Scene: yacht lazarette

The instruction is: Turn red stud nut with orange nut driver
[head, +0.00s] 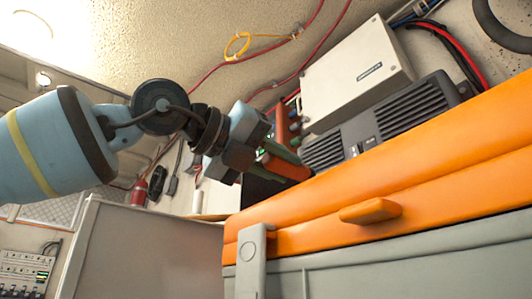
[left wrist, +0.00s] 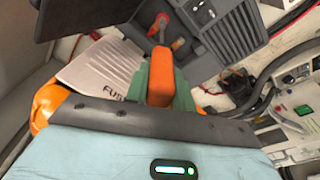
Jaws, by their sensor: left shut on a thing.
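My left gripper (head: 275,156) is shut on the orange nut driver (head: 288,168), just behind the orange lid. In the left wrist view the green fingers of my left gripper (left wrist: 160,85) clasp both sides of the driver's thick orange handle (left wrist: 160,75). Small red parts (left wrist: 159,24) show just beyond the handle against dark grey housing. I cannot tell which of them is the red stud nut, or whether the driver touches it. My right gripper is not in view.
A large orange lid (head: 440,160) on a grey case fills the lower right. Behind it are a black finned unit (head: 400,115) and a white box (head: 355,75). A white panel marked FUSE (left wrist: 100,70) lies left of the driver. Red and black cables run along the wall.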

